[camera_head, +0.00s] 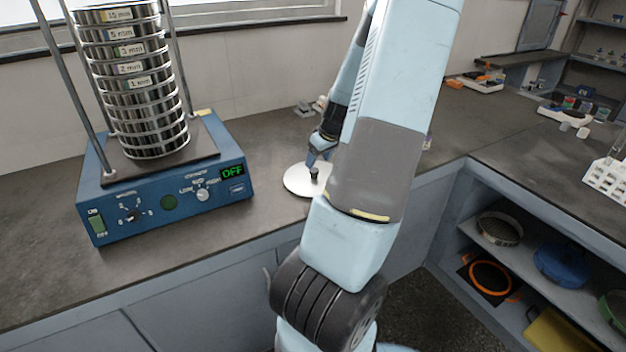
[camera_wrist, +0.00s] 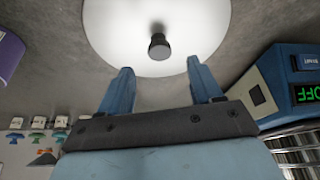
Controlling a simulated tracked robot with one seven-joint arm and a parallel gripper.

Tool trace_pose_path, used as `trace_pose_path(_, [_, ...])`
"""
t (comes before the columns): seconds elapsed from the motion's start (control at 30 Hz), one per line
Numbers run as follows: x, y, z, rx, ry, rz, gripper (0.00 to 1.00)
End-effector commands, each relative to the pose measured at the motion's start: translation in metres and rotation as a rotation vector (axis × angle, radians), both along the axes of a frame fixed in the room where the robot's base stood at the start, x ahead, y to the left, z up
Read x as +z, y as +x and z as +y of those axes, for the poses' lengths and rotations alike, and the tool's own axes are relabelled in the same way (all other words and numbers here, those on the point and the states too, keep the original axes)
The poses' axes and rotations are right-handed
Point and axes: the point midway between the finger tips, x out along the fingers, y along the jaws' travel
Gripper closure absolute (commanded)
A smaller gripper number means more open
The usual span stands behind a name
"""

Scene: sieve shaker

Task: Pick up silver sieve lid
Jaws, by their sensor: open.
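The silver sieve lid (camera_head: 298,180) is a pale round disc with a dark knob (camera_head: 314,173), lying flat on the counter to the right of the sieve shaker. My gripper (camera_head: 318,160) is above the lid, close to the knob, and my arm hides part of the lid's right side. In the wrist view the lid (camera_wrist: 112,28) fills the top middle, cut off by the upper edge, with its knob (camera_wrist: 159,47) near the centre. My gripper (camera_wrist: 160,80) is open there, its two blue fingers apart and nothing between them. The knob appears just beyond the fingertips.
The blue sieve shaker (camera_head: 165,195), its display reading OFF, stands left of the lid with a stack of sieves (camera_head: 135,85) between metal rods. A wall runs behind the counter (camera_head: 235,255). Shelves at right hold a blue pan (camera_head: 562,264) and other items. A purple container (camera_wrist: 8,55) shows in the wrist view.

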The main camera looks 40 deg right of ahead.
Motion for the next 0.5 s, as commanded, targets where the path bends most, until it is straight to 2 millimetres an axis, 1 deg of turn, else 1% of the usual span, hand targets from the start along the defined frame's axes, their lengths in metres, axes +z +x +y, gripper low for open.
trace_pose_path(0.17, [-0.009,0.003,0.000,-0.001,0.001,0.000,0.35])
trace_pose_path(0.4, [-0.036,0.012,0.001,0.003,0.001,0.001,0.35])
trace_pose_path(0.5, [-0.044,0.016,0.001,0.002,0.001,0.000,0.35])
